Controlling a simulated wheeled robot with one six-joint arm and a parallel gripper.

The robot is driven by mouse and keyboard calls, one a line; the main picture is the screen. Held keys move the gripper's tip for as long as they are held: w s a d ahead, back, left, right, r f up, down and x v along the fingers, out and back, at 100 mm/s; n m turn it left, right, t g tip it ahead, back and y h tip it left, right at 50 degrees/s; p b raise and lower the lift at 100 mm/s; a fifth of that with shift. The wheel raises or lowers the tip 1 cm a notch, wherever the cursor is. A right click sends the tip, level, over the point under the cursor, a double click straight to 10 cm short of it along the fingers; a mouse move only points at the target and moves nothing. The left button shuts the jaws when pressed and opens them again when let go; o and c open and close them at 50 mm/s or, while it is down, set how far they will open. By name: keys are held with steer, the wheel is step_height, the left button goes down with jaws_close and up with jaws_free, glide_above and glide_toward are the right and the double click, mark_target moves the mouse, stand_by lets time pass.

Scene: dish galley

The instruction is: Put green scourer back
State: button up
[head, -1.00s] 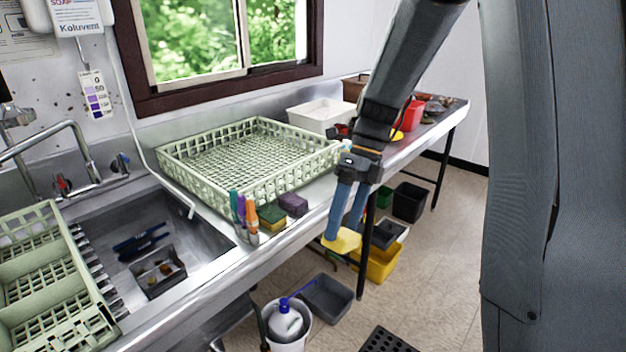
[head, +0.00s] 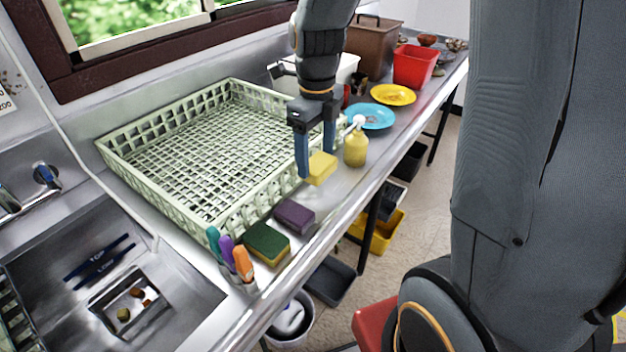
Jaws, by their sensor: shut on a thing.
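My gripper (head: 316,164) is shut on a yellow sponge block (head: 320,170) above or at the counter, beside the front right corner of the green dish rack. Only yellow faces of this block show; I cannot tell whether a green side is hidden, or whether it touches the counter. A sponge with a dark green top and yellow base (head: 266,243) lies on the counter near the front edge. A purple scourer (head: 294,216) lies just beside it, between it and the held block.
A pale green dish rack (head: 150,184) fills the counter behind. Coloured brush handles (head: 243,262) stand left of the sponges. A yellow pump bottle (head: 356,148) stands right of my gripper, with a blue plate (head: 371,116) behind. The counter's front edge is close.

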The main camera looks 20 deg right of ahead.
step_height(320, 180, down, 8)
steer(key=shift+s+a+p, duration=0.1)
steer(key=shift+s+p, duration=0.05)
steer(key=shift+p, duration=0.6)
steer(key=o, duration=0.6)
steer(key=shift+o, duration=0.2)
